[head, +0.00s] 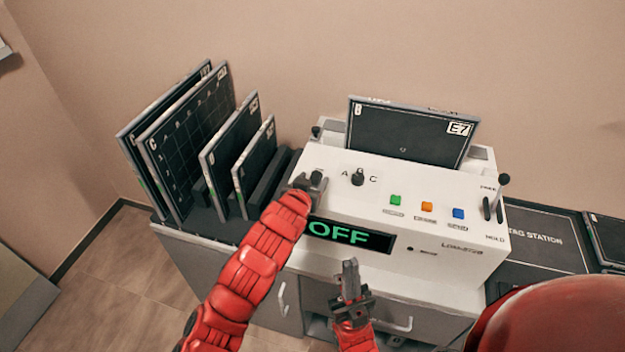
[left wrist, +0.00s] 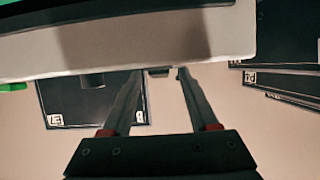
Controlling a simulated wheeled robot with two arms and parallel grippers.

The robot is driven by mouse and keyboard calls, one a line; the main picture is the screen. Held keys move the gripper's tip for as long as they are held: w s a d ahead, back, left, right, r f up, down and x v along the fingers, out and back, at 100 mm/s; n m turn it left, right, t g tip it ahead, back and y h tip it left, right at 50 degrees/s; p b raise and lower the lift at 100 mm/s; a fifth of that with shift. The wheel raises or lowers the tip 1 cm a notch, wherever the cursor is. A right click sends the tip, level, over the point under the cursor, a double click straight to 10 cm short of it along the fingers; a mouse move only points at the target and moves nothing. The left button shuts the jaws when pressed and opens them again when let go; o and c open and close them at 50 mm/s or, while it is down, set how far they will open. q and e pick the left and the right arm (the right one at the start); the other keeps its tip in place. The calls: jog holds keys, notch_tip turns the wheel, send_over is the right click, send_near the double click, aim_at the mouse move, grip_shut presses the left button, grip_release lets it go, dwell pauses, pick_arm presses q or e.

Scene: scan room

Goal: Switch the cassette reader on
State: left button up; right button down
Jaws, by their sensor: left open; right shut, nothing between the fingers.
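The cassette reader (head: 470,262) is a white console with a sloped panel, and its display (head: 350,235) reads OFF in green. My left gripper (head: 311,180) is open at the left end of the panel and hides whatever control may be there. In the left wrist view its two fingers (left wrist: 160,72) are spread, their tips near the console's pale body (left wrist: 160,45); contact cannot be told. A dark selector knob (head: 357,177) sits between A and C, right of that gripper. My right gripper (head: 350,272) is shut and empty, in front of the console below the display.
Green (head: 395,200), orange (head: 427,207) and blue (head: 458,213) buttons and a lever (head: 495,200) are further right on the panel. A cassette (head: 410,135) marked E7 stands at its back. A rack (head: 265,185) holds several dark cassettes at left. A tag station (head: 540,240) lies right.

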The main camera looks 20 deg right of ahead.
pick_arm(q)
grip_shut()
jog(key=shift+w+r+g, duration=0.15)
jog(key=shift+r+g, duration=0.25)
jog(key=shift+r, duration=0.05)
jog(key=shift+g+y, duration=0.3)
jog(key=shift+y, duration=0.1)
jog(key=shift+w+d+g+y+b, duration=0.15)
jog(key=shift+g+y, duration=0.25)
jog(key=shift+g, duration=0.2)
jog(key=shift+w+d+g+y+b, duration=0.15)
jog(key=shift+g+y, duration=0.25)
jog(key=shift+g, duration=0.2)
jog(key=shift+s+a, duration=0.1)
grip_release()
